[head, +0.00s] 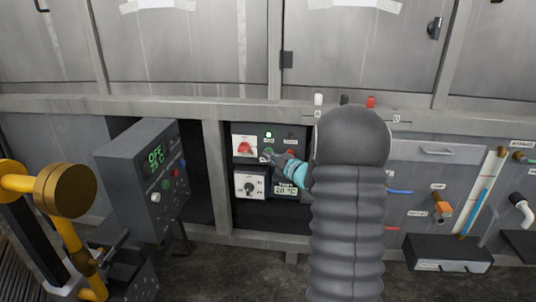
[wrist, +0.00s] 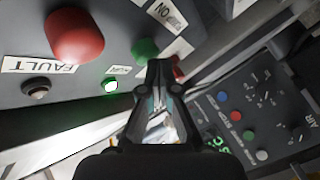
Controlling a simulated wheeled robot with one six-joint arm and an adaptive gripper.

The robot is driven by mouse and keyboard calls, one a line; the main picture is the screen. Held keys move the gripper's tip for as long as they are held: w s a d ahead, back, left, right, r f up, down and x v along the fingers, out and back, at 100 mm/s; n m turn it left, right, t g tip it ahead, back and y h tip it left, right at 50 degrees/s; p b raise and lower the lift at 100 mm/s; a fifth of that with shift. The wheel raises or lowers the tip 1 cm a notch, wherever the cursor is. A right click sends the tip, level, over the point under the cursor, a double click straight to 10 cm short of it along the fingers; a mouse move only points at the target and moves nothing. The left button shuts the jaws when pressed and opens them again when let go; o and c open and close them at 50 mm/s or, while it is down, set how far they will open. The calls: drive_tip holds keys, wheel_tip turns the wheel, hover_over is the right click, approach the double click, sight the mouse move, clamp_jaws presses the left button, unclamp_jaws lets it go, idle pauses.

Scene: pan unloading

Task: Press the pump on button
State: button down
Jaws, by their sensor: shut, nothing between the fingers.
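The pump panel (head: 280,130) is a dark box below the steel tanks. My gripper (head: 266,158) is in front of it, fingers shut and empty, tips close to the lower row of buttons. In the wrist view, a green button (wrist: 146,49) is just beyond my fingertips (wrist: 160,66), partly hidden by them. I cannot tell whether they touch it. A lit green lamp (wrist: 111,86) is beside it; it also shows in the head view (head: 268,134). Part of a red button (wrist: 177,62) shows behind the fingers.
A large red mushroom button (wrist: 76,36) is near the green button; a dark lamp (wrist: 37,89) is by the FAULT label. Below are a rotary switch (head: 249,187) and a small display (head: 285,190). A grey control box (head: 135,185) reading OFF juts out on the left.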

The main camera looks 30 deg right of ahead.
drive_tip(key=shift+s, duration=0.1)
drive_tip(key=shift+s+a+b, duration=0.45)
drive_tip(key=shift+s+a, duration=0.05)
drive_tip(key=shift+s, duration=0.15)
drive_tip(key=shift+s+a+b, duration=0.5)
drive_tip(key=shift+s+a, duration=0.25)
drive_tip(key=shift+s, duration=0.3)
drive_tip(key=shift+s+a+b, duration=0.45)
drive_tip(key=shift+s+a, duration=0.25)
drive_tip(key=shift+s, duration=0.35)
